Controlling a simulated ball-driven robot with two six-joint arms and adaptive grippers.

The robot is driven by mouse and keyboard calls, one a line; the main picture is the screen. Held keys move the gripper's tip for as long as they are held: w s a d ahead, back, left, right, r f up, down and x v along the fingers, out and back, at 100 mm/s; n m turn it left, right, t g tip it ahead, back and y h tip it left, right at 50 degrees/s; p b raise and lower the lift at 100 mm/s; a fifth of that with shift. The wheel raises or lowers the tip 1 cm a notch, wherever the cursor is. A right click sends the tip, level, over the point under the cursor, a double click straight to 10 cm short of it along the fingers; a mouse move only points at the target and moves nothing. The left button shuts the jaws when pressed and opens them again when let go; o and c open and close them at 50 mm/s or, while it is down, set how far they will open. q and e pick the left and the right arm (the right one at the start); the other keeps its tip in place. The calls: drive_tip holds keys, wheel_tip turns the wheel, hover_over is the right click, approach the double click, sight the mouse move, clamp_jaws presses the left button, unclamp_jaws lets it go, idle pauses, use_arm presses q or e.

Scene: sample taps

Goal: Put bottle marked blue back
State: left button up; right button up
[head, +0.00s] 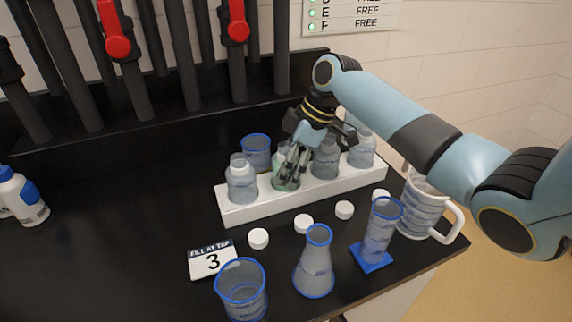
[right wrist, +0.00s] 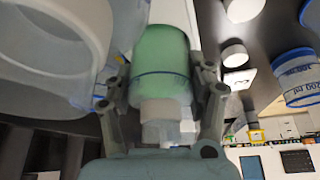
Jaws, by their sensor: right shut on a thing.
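My right gripper (head: 290,165) points down over the white rack (head: 240,212) and is shut on a clear bottle with a green tint (head: 285,184). In the right wrist view the bottle (right wrist: 162,65) sits between the fingers; its body looks green, with a thin blue line around it and a pale neck. The bottle is at the rack, between the left bottle (head: 242,184) and another bottle (head: 325,163). I cannot tell whether it rests in its place. A further bottle (head: 362,152) stands at the rack's right end. My left gripper is not in view.
White caps (head: 258,239) lie in front of the rack. A beaker (head: 241,290), a flask (head: 314,265), a cylinder (head: 380,232) and a jug (head: 422,210) stand near the front edge. A blue-rimmed beaker (head: 256,150) is behind the rack.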

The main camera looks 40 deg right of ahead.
drive_tip(key=shift+f, duration=0.15)
drive_tip(key=o, duration=1.5)
drive_tip(key=shift+r, duration=0.2)
drive_tip(key=b+v, duration=0.1)
drive_tip(key=v, duration=1.1)
drive_tip(key=shift+d, duration=0.1)
